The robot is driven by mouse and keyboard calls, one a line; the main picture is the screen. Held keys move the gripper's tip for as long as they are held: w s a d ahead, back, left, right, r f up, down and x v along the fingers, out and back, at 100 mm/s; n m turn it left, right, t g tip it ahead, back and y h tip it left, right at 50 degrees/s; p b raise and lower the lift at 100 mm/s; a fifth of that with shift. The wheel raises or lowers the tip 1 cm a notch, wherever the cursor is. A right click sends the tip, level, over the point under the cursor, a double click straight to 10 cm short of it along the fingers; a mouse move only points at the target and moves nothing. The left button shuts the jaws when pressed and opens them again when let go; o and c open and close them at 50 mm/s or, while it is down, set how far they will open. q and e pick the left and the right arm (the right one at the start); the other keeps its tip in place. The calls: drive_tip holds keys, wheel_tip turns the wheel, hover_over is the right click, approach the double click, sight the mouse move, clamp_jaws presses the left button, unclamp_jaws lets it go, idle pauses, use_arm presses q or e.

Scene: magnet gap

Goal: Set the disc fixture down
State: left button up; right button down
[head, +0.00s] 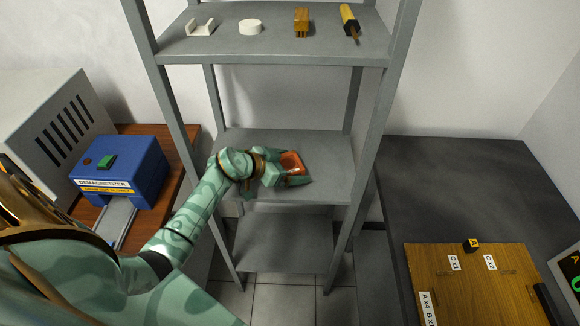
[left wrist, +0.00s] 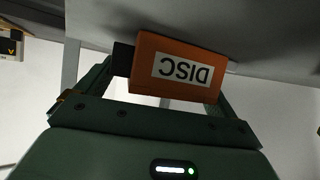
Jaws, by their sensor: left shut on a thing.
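The disc fixture (head: 291,163) is an orange block on the middle shelf level of the grey rack. In the left wrist view the disc fixture (left wrist: 158,85) shows a white label reading DISC, upside down. My left gripper (head: 284,172) is shut on it, with fingers at both sides. The block is at or very near the middle shelf (head: 325,170); I cannot tell whether it touches. The gripper hides part of the block. My right gripper is not in view.
The upper shelf (head: 275,47) holds a white bracket (head: 200,27), a white disc (head: 250,27), a wooden block (head: 301,22) and a yellow-black tool (head: 349,20). Rack posts flank my arm. A blue demagnetizer (head: 120,170) stands left; a wooden board (head: 470,285) lies right. The lower shelf (head: 285,245) is bare.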

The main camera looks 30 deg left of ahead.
use_arm(q)
drive_tip(key=o, duration=1)
drive_tip(key=shift+o, duration=0.2)
drive_tip(key=shift+s+r, duration=0.15)
drive_tip(key=shift+r, duration=0.05)
drive_tip(key=p+v, duration=0.4)
drive_tip(key=v, duration=0.7)
drive_tip(key=shift+p, duration=0.3)
drive_tip(key=shift+s+a+r, duration=0.1)
drive_tip(key=shift+s+r, duration=0.05)
drive_tip(key=shift+s, duration=0.15)
